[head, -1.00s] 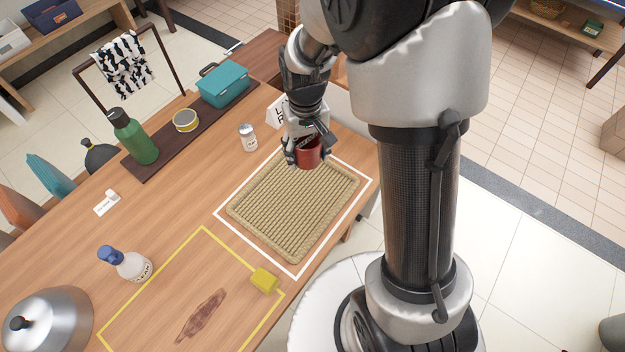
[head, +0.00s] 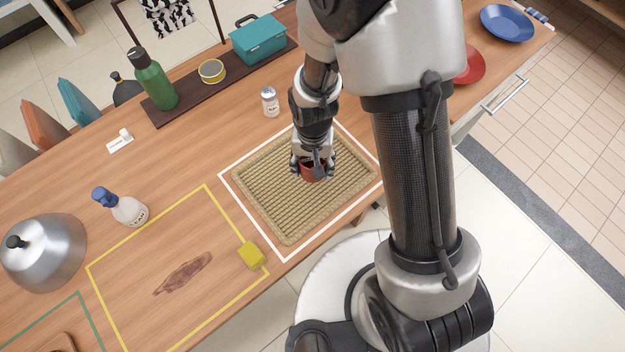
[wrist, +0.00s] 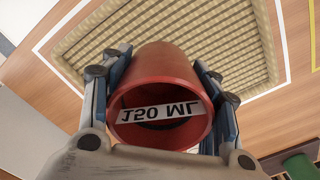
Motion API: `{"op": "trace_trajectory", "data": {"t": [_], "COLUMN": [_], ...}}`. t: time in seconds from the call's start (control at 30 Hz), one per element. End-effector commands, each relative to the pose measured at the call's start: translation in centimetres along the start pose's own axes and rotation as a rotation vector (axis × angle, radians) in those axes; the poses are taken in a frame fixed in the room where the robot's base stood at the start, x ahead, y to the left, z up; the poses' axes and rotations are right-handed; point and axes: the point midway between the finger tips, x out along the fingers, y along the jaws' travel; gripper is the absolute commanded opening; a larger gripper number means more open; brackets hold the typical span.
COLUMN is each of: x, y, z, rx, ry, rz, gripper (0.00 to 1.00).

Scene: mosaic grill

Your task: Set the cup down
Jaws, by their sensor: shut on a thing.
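The red cup (head: 313,173) is held between the fingers of my gripper (head: 313,167), over the woven tan mat (head: 270,205) in the head view. In the wrist view the cup (wrist: 165,75) fills the middle, with a white "150 ML" label inside, and my gripper's fingers (wrist: 160,100) press on both its sides. The mat (wrist: 215,30) shows behind it. Whether the cup's base touches the mat is hidden.
A white outline frames the mat. A white shaker (head: 270,102) stands behind it. A yellow sponge (head: 251,254) lies at the left, by a brown stain (head: 183,273). A spray bottle (head: 122,207) and a metal dome (head: 43,252) stand farther left. Most of the mat is bare.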

Motion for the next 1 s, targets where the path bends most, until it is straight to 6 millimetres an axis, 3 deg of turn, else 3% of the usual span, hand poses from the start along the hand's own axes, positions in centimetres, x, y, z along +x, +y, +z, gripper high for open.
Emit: {"op": "trace_trajectory", "data": {"t": [0.03,0.1,0.37,0.6,1.0], "x": [1.6,2.7,4.5,8.1,8.5], "y": [0.0,0.0,0.0,0.0,0.0], "z": [0.1,0.0,0.0,0.0,-0.1], "rx": [0.000,0.000,0.000,-0.001,-0.001], "ry": [-0.003,-0.002,-0.001,0.000,0.001], "rz": [0.002,0.001,0.000,0.000,-0.001], "gripper": [0.27,0.27,0.27,0.27,0.27]}}
